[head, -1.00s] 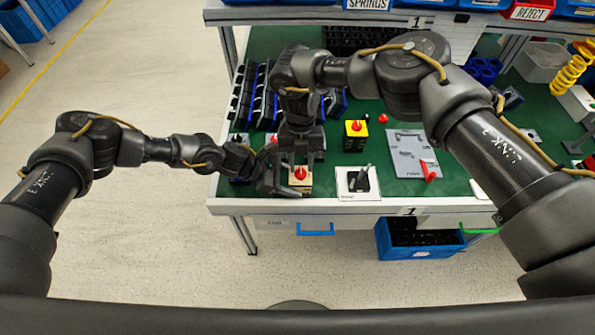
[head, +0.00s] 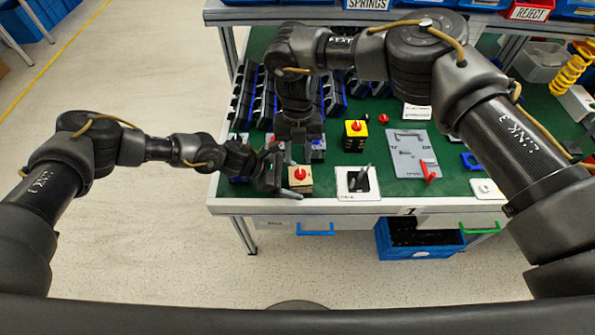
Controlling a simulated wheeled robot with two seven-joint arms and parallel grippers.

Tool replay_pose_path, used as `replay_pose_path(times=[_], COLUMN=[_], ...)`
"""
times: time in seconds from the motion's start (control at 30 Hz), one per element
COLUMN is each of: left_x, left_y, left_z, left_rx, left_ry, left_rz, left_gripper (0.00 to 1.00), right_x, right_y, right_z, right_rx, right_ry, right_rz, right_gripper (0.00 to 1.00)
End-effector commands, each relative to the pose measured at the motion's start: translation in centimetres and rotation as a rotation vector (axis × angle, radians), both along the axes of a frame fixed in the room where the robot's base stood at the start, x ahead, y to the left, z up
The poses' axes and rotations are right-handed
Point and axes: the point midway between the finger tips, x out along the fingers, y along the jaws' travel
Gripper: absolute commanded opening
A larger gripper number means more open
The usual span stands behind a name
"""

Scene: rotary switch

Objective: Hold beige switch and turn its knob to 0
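The beige switch (head: 299,186) stands near the front edge of the green table, with a red knob (head: 300,174) on top. The knob's setting is too small to read. My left gripper (head: 289,172) is open at the switch's left side. Its near finger reaches along the front of the switch, and its far finger is behind and to the left; I cannot tell whether either touches. My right gripper (head: 299,153) points down behind the switch, apart from the knob. Its fingers look open and empty.
A yellow switch with a red knob (head: 356,129), a white-plated black lever switch (head: 358,184) and a grey panel with a red handle (head: 412,155) stand to the right. Dark bins (head: 262,97) are behind. A blue crate (head: 420,249) is below the table.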

Motion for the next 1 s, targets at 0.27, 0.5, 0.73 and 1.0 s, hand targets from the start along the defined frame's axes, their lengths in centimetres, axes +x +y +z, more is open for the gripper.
replay_pose_path(times=[0.27, 0.5, 0.73, 1.0], left_x=[0.0, 0.1, 0.1, 0.0], left_y=[0.1, 2.2, 6.3, 9.4], left_z=[0.0, 1.4, 4.2, 6.4], left_rx=[0.001, 0.001, 0.0, 0.001], left_ry=[0.001, -0.001, -0.001, -0.001], left_rz=[0.001, 0.003, 0.004, 0.001], left_gripper=[0.83, 0.83, 0.83, 0.83], right_x=[0.1, 0.1, 0.1, 0.1], right_y=[-0.1, -0.1, -0.1, -0.1], right_z=[0.0, 0.0, 0.0, 0.0], right_rx=[-0.001, -0.001, -0.001, -0.001], right_ry=[-0.001, -0.001, -0.001, -0.001], right_rz=[-0.002, -0.002, -0.002, -0.002], right_gripper=[0.33, 0.33, 0.33, 0.33])
